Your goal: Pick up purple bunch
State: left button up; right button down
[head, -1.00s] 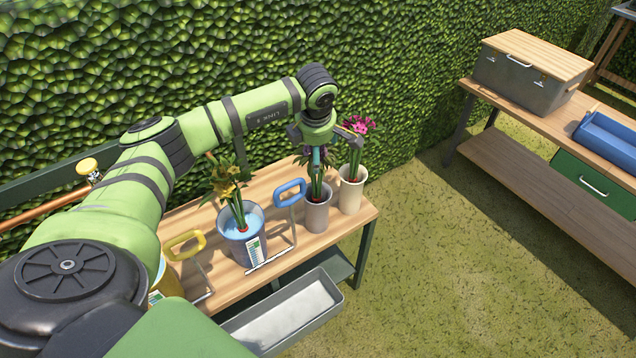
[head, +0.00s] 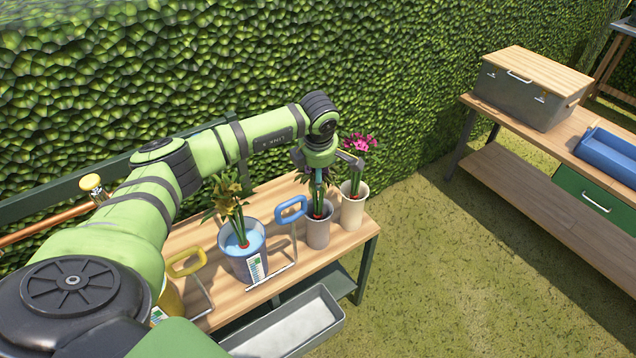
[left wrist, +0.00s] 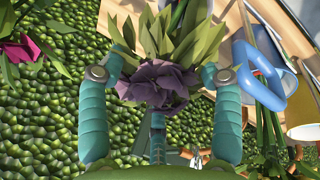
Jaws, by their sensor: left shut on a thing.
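The purple bunch (left wrist: 158,84) shows dark purple blooms and green leaves between the teal fingers of my left gripper (left wrist: 160,110) in the left wrist view. In the head view my left gripper (head: 319,176) points down over the grey vase (head: 318,228) on the wooden bench. It is shut on the bunch. The blooms are mostly hidden there by the gripper. The green stems (head: 318,205) stand in the vase's mouth. My right gripper is not in view.
A cream vase with pink flowers (head: 353,207) stands close on the right. A green hedge rises directly behind the bench. A second bench (head: 500,160) is at the right.

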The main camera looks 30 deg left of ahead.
pick_arm(q)
jog(key=shift+w+r, duration=0.15)
jog(key=shift+r, duration=0.5)
notch_tip(320, 180, up, 17)
jog(key=b, duration=0.4)
jog(key=shift+f, duration=0.15)
notch_tip(320, 180, up, 3)
jog(key=shift+f+p, duration=0.2)
jog(key=shift+p, duration=0.85)
